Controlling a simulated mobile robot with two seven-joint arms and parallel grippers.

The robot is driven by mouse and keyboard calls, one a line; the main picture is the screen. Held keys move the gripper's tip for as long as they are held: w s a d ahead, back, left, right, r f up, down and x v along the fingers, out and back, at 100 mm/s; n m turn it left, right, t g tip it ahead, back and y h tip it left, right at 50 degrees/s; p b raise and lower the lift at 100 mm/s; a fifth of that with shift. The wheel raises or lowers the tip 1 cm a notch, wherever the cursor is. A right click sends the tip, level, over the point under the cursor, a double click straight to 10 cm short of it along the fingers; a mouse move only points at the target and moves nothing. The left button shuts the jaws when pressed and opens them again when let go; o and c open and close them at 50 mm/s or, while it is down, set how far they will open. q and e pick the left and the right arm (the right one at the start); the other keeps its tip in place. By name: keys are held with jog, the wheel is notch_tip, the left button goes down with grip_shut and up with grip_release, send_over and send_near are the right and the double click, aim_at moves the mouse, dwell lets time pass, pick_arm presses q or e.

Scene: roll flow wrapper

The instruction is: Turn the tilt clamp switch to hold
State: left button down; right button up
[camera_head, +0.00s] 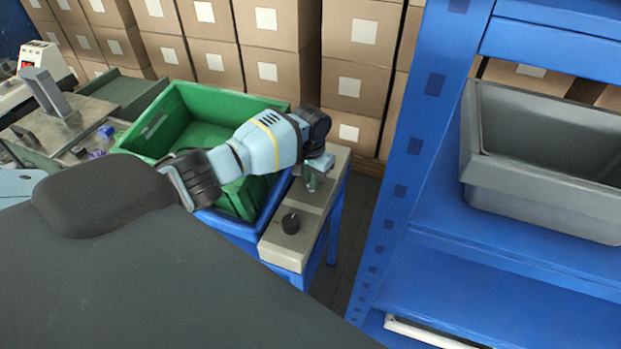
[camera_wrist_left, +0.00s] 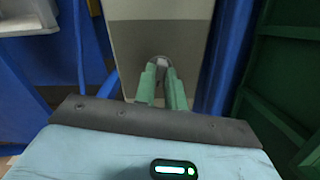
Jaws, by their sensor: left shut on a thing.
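My left gripper (camera_head: 312,184) reaches over the green crate to the far part of a beige control panel (camera_head: 312,198). In the left wrist view, its two green fingers (camera_wrist_left: 162,85) are shut on a small dark switch knob with a pale top (camera_wrist_left: 161,62). The fingers hide most of this knob, and I can read no hold mark. A second black knob (camera_head: 291,222) stands on the nearer part of the panel, apart from the gripper. My right gripper is in neither view.
A green crate (camera_head: 160,125) sits in a blue frame left of the panel. A blue rack (camera_head: 400,170) with a grey bin (camera_head: 540,203) stands to the right. Stacked cardboard boxes (camera_head: 270,65) line the back. A narrow floor gap lies between panel and rack.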

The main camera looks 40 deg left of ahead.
pick_arm(q)
jog(key=shift+m, duration=1.6)
jog(key=c, duration=1.5)
grip_release()
jog(key=shift+o, duration=0.2)
